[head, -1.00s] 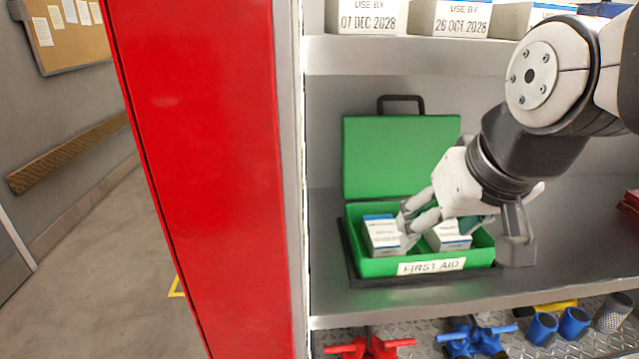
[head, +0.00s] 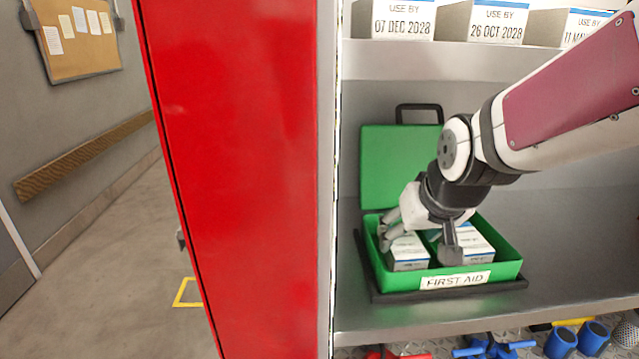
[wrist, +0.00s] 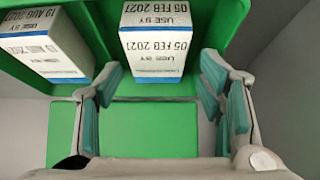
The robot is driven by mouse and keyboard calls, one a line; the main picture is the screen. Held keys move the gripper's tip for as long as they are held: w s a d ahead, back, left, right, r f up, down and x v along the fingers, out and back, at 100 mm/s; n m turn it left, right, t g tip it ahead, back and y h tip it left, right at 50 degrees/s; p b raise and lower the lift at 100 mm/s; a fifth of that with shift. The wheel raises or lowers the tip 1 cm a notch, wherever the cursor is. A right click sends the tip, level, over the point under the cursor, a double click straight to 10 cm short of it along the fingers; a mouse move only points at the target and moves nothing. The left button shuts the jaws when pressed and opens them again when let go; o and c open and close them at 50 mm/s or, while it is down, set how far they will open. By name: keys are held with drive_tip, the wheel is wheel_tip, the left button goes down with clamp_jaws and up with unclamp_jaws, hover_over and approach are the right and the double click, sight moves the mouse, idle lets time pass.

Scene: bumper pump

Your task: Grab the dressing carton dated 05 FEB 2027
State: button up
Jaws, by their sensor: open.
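The carton marked USE BY 05 FEB, its year reading like 2021 or 2027 (wrist: 158,48), is white with a blue edge and lies in the open green first aid box (wrist: 222,20). In the head view it appears to be the left carton (head: 409,256) in the box (head: 508,268). A second carton, marked 19 AUG (wrist: 45,45), is beside it; it appears to be the right one (head: 478,243) in the head view. My gripper (wrist: 160,90) is open, with its fingers apart on either side of the 05 FEB carton's near end. Contact cannot be told.
The box's green lid (head: 400,160) stands raised behind. Above is a shelf of cartons dated 07 DEC 2028 (head: 400,20) and 26 OCT 2028 (head: 497,22). A red cabinet door (head: 230,180) is at the left. Blue fittings (head: 575,338) are below. The shelf right of the box is clear.

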sight(404, 242)
drive_tip(key=x, duration=0.5)
drive_tip(key=shift+d, duration=0.15)
drive_tip(key=c, duration=1)
